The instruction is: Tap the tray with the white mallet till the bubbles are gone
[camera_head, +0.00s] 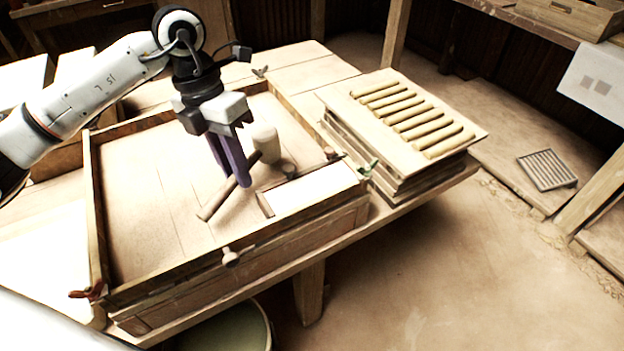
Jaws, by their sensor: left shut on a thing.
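The mallet has a pale, rounded head (266,143) and a brown wooden handle (214,203). My left gripper (242,178), with dark purple fingers, is shut on the handle. The head is at the upper right end and the handle slants down to the left. The tray is a large shallow wooden frame (95,205) on the table, with a pale flat inside. The mallet is over the right half of the tray; I cannot tell whether it touches the surface. No bubbles can be made out. My right gripper is not in view.
A stack of boards (392,182) with several pale rolls on top stands right of the tray. A pale panel (312,188) lies at the tray's front right corner. A bucket (240,330) is below the table edge. A grate (546,168) lies at the right.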

